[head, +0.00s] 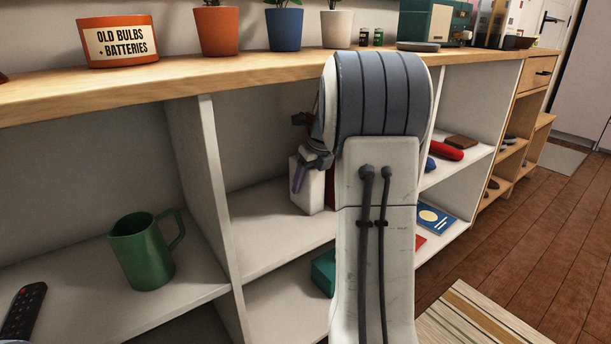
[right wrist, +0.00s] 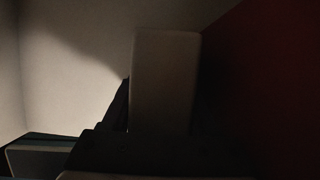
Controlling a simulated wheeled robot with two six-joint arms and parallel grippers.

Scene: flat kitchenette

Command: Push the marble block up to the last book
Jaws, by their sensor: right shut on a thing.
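The marble block (head: 310,193) is a pale upright block on the upper shelf of the middle compartment. It also shows in the right wrist view (right wrist: 166,80), dim and upright. A dark red book (head: 330,192) stands just right of it, mostly hidden behind my arm; its red face fills the right of the right wrist view (right wrist: 262,85). I cannot tell whether block and book touch. My right gripper (head: 303,172) is at the block, shut on it, with one dark finger across its left side. The other finger is hard to see. My left gripper is not in view.
A shelf divider (head: 222,190) stands left of the block. A green mug (head: 142,255) and a remote (head: 24,308) are in the left compartment. Potted plants and an orange bin (head: 118,42) stand on the top. My right arm hides much of the middle compartment.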

